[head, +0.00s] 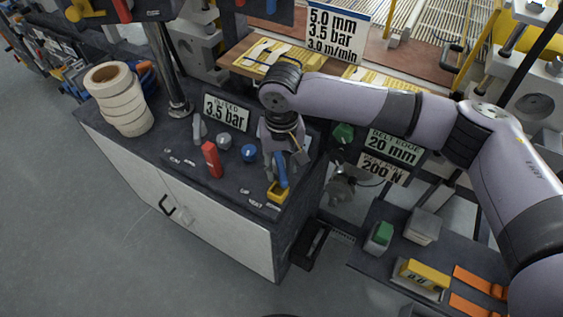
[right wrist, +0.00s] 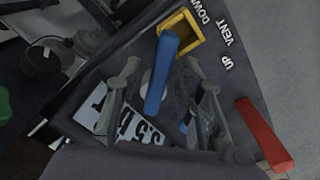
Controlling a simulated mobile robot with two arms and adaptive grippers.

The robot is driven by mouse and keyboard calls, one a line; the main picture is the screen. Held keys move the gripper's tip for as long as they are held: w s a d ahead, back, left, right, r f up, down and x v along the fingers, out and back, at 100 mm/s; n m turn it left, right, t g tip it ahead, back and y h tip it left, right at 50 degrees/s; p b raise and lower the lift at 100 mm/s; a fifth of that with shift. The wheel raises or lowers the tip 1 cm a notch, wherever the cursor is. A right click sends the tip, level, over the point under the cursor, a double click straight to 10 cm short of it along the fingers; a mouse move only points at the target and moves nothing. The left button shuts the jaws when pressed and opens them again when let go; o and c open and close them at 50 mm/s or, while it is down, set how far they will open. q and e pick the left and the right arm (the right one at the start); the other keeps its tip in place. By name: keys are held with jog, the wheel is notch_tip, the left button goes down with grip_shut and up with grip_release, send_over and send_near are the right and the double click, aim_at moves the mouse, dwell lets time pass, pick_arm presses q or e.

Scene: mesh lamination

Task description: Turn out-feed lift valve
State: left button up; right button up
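A blue lever (head: 281,170) stands at the front right corner of the console top, by a yellow square frame (head: 278,192). In the right wrist view the blue lever (right wrist: 161,75) rises beside the yellow frame (right wrist: 188,30), with labels DOWN, VENT and UP printed along the panel. My right gripper (head: 284,160) points down over the lever. In the right wrist view its fingers (right wrist: 162,82) are spread, one on each side of the lever, with gaps visible. The lever's base is partly hidden by the gripper. My left gripper is not in view.
A red lever (head: 212,160) stands left of the gripper, with a blue knob (head: 249,153) and a grey knob (head: 223,141) between. A 3.5 bar sign (head: 226,112) stands behind them. Tape rolls (head: 119,98) sit at the console's left. Floor in front is clear.

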grip_shut()
dwell(0.5)
dwell(0.4)
